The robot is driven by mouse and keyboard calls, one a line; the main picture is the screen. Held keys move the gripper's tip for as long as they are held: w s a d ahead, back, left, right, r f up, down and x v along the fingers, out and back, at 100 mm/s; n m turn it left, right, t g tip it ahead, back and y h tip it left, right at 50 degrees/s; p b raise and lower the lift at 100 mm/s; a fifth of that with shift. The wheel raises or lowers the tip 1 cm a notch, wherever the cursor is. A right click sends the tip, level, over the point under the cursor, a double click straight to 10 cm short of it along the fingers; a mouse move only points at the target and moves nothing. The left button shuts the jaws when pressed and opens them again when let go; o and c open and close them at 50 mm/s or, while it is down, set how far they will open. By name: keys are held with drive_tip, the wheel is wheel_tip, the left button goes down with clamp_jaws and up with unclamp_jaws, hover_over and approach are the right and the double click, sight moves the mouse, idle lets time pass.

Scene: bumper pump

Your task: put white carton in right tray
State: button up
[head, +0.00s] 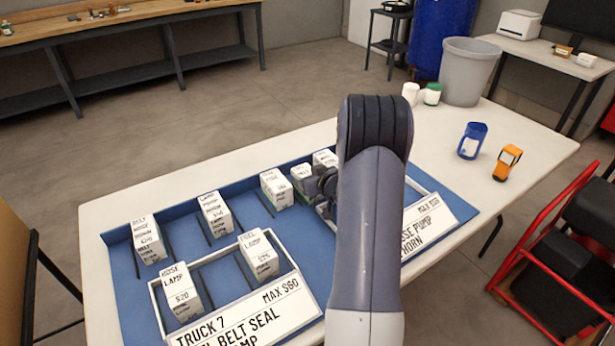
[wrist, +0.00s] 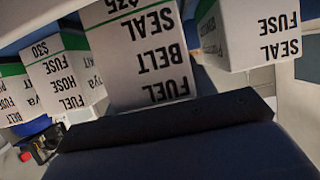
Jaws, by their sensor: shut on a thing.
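My gripper (head: 320,183) is at the far side of the blue board, partly hidden by my arm. It is shut on a white carton with a green stripe (wrist: 145,50), which reads FUEL BELT SEAL $35 upside down in the wrist view. A white carton (head: 301,174) shows right beside the jaws in the head view; I cannot tell if it is the held one. The right tray (head: 432,228), with a sign reading MAX $50, is mostly hidden behind my arm; its contents cannot be seen. The dark jaw (wrist: 165,118) crosses the wrist view below the carton.
White cartons stand in the back row at left (head: 148,242), centre (head: 215,214) and near the gripper (head: 276,189). The left tray (head: 215,257) holds two cartons. Neighbouring cartons flank the held one in the wrist view (wrist: 62,75) (wrist: 250,32).

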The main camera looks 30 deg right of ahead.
drive_tip(key=shift+f, duration=0.2)
drive_tip(key=o, duration=1.2)
drive_tip(key=shift+c, duration=0.2)
